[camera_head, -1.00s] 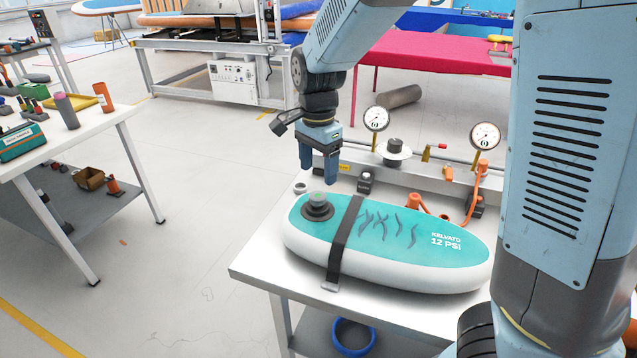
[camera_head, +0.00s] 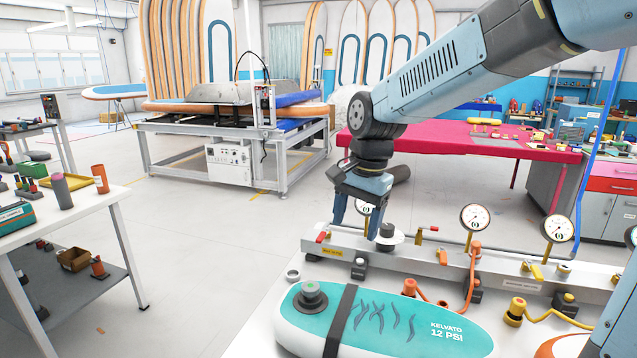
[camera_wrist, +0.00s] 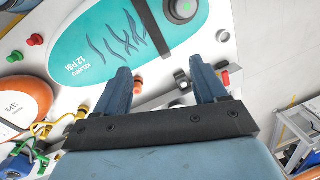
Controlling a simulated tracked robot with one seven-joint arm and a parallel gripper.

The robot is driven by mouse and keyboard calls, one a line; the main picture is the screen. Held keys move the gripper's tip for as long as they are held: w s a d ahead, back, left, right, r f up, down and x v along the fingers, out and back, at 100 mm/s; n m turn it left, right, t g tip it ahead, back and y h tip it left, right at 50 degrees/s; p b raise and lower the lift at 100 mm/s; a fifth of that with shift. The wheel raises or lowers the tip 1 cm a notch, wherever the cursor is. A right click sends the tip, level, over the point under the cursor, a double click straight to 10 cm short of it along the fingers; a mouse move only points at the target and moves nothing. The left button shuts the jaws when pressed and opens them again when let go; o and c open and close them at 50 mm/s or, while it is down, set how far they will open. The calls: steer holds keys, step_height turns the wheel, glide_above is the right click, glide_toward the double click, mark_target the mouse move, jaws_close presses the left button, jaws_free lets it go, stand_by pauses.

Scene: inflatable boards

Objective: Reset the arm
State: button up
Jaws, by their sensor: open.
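My gripper (camera_head: 358,218) is open and empty. In the head view it hangs from my blue arm above the gauge manifold, behind the board. In the wrist view its two blue fingers (camera_wrist: 163,90) stand apart with nothing between them. The teal and white inflatable board (camera_head: 375,318), marked KELVATO 12 PSI, lies on the white bench. A dark strap (camera_head: 340,322) crosses it and a round valve (camera_head: 310,296) sits near its left end. The board also shows at the top of the wrist view (camera_wrist: 105,45), apart from the fingers.
The grey manifold (camera_head: 400,257) carries gauges (camera_head: 474,217) and hoses along the bench's back. A side table (camera_head: 85,212) with bottles stands at left, and a pink table (camera_head: 455,147) stands behind. Open floor (camera_head: 215,235) lies between.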

steer(key=s+d+r+n+t, duration=0.2)
steer(key=s+d+n, duration=0.1)
steer(key=s+d, duration=0.4)
steer(key=s+d+r+n+t+h, duration=0.1)
steer(key=s+d+r+n+t, duration=0.1)
steer(key=s+d, duration=0.6)
steer(key=shift+s+d+n+t+h, duration=0.15)
steer(key=shift+d+n+t+h, duration=0.15)
steer(key=shift+d+n+t, duration=0.45)
steer(key=shift+a+r+g, duration=0.1)
steer(key=shift+a+g, duration=0.1)
steer(key=shift+g, duration=0.05)
stand_by(0.5)
